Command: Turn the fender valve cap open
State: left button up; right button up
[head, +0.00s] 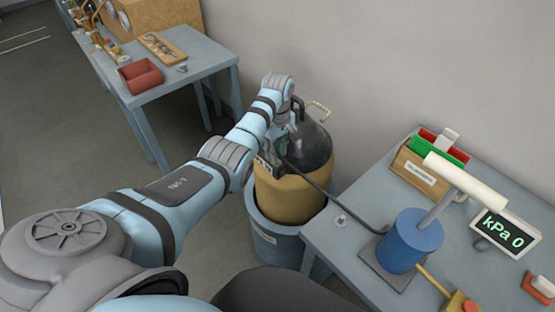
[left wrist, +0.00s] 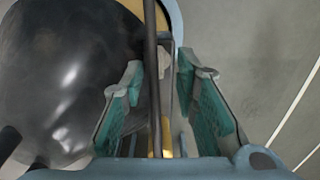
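The fender (head: 312,148) is a fat cylinder with a glossy black top and a tan body, standing upright in a blue tub (head: 276,244). Its black top fills the left of the left wrist view (left wrist: 65,75). My left gripper (head: 272,150) is at the left side of the fender's top. In the left wrist view its teal-padded fingers (left wrist: 163,95) are apart. A dark hose (left wrist: 151,70) runs through the picture between them, and I cannot tell whether they touch it. I cannot make out the valve cap clearly. My right gripper is not in view.
A black hose (head: 325,190) runs from the fender to a blue pump (head: 409,240) on the right table (head: 345,262). A gauge (head: 503,232) there reads kPa 0. A grey-blue table (head: 196,58) with a red container (head: 141,76) stands at the back left. A wall is behind the fender.

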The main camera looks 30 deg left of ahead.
pick_arm(q)
notch_tip(320, 180, down, 2)
jog(key=shift+f, duration=0.2)
grip_shut()
